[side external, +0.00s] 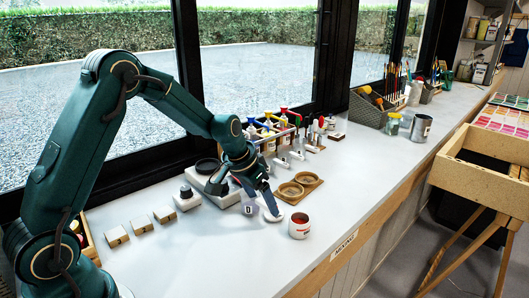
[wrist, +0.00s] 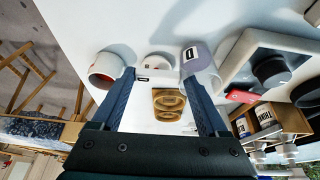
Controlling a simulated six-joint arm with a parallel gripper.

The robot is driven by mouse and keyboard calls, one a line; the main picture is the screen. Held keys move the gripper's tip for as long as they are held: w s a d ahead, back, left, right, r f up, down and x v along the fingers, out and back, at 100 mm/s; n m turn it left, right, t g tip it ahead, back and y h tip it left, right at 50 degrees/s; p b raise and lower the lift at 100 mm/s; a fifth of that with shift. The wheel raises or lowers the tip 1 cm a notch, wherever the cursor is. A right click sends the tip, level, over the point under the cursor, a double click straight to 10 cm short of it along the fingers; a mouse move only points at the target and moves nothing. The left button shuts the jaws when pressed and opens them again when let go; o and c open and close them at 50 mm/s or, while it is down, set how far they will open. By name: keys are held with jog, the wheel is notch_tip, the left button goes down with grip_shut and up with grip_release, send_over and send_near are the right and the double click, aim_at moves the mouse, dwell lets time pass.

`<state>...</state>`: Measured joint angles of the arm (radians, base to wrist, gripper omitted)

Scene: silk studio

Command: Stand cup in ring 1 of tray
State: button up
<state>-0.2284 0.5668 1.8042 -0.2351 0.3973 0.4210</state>
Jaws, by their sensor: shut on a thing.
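My gripper (side external: 268,205) reaches down to the left of the can and in front of the tray. In the wrist view its two fingers (wrist: 158,72) stand apart around a small pale cup (wrist: 160,62), on which they are shut. In the side view the pale cup (side external: 272,215) shows low at the fingertips. Whether its base touches the table is unclear. The brown tray (side external: 317,182) lies behind the gripper with two round rings (side external: 290,189) side by side. Both rings look empty. I cannot read which is ring 1.
A greyish labelled container (side external: 249,208) stands close left of the fingers. A white can with reddish contents (side external: 299,227) stands to the right. Small wooden blocks (side external: 141,224) lie at the left. A rack of colourful bottles (side external: 270,130) stands behind.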

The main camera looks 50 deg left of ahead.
jog(key=shift+f, duration=0.1)
jog(key=o, duration=1.2)
jog(key=shift+o, duration=0.2)
jog(key=shift+s+r, duration=0.15)
jog(key=shift+r, duration=0.5)
jog(key=v, duration=1)
jog(key=s+d, duration=0.3)
jog(key=s, duration=0.6)
jog(key=s+d+r+t, duration=0.1)
jog(key=s+d, duration=0.3)
jog(key=s, duration=0.5)
jog(key=shift+s, duration=0.2)
